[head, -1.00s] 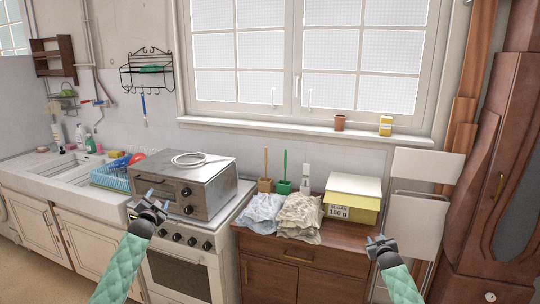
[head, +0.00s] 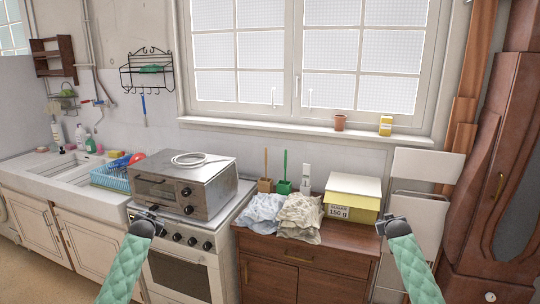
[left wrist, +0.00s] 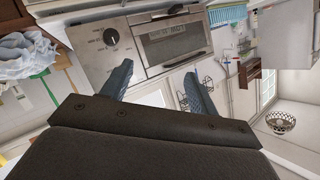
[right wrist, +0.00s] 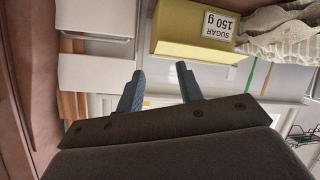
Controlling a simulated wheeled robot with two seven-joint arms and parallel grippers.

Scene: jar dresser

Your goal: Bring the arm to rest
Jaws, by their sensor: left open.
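My left gripper (head: 147,217) is in front of the stove in the head view. It is open, with its two fingers apart and nothing between them in the left wrist view (left wrist: 158,82). My right gripper (head: 390,222) is in front of the right end of the dresser, below the yellow sugar box. Its fingers stand apart with an empty gap in the right wrist view (right wrist: 161,78). Neither gripper appears to touch anything.
A wooden dresser (head: 290,262) bears crumpled cloths (head: 300,216) and the sugar box (head: 352,190). A metal oven (head: 170,192) sits on the white stove (head: 185,270). A pot (head: 340,122) and yellow jar (head: 385,125) are on the windowsill.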

